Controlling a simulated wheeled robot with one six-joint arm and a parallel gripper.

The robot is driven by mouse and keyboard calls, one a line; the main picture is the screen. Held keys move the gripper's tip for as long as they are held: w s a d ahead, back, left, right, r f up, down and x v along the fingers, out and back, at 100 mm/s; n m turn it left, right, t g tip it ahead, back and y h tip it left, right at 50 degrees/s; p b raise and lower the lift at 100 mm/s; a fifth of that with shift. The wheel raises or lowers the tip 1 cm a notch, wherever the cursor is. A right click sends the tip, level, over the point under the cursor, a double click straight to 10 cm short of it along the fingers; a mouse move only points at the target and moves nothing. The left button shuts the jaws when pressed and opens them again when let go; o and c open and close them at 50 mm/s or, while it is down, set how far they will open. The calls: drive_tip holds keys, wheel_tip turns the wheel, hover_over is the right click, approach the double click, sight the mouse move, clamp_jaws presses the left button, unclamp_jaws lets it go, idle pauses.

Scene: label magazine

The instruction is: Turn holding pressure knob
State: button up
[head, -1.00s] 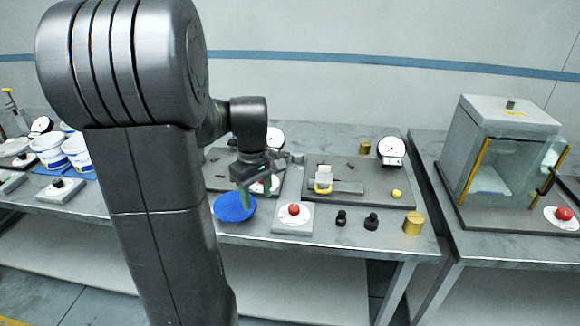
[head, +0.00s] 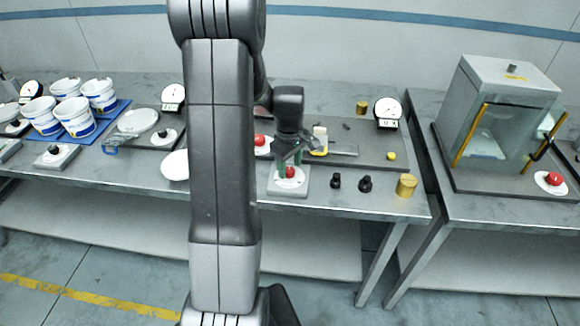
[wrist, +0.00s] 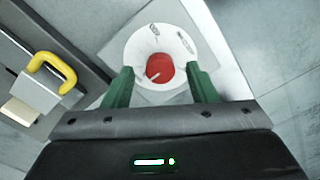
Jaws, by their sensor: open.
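A red knob (head: 291,172) sits on a white dial on a light grey block (head: 288,190) near the table's front edge. In the wrist view the red knob (wrist: 159,68) lies in the middle of its white dial (wrist: 140,46), which has small dark marks too small to read. My gripper (head: 290,170) is over this block, pointing down. In the wrist view my gripper (wrist: 161,84) is open, with one green finger on each side of the knob. The fingers look apart from the knob; their height against it is hard to tell.
Another red knob (head: 260,140) sits just behind. A yellow-handled device (head: 320,141) is behind to the right. Black knobs (head: 365,184) and a brass cylinder (head: 406,185) stand to the right. A gauge (head: 388,112) is at the back. White tubs (head: 75,117) stand at the left.

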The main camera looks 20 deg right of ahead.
drive_tip(key=shift+f, duration=1)
drive_tip(key=c, duration=1)
drive_tip(key=shift+o, duration=0.2)
drive_tip(key=shift+f+m+b, duration=0.15)
drive_tip(key=shift+m+b, duration=0.5)
drive_tip(key=shift+m, duration=0.15)
drive_tip(key=shift+r+m+b, duration=0.2)
drive_tip(key=shift+m+b, duration=0.6)
drive_tip(key=shift+m, duration=0.9)
drive_tip(key=o, duration=1)
drive_tip(key=shift+c, duration=0.2)
drive_tip(key=shift+r, duration=0.1)
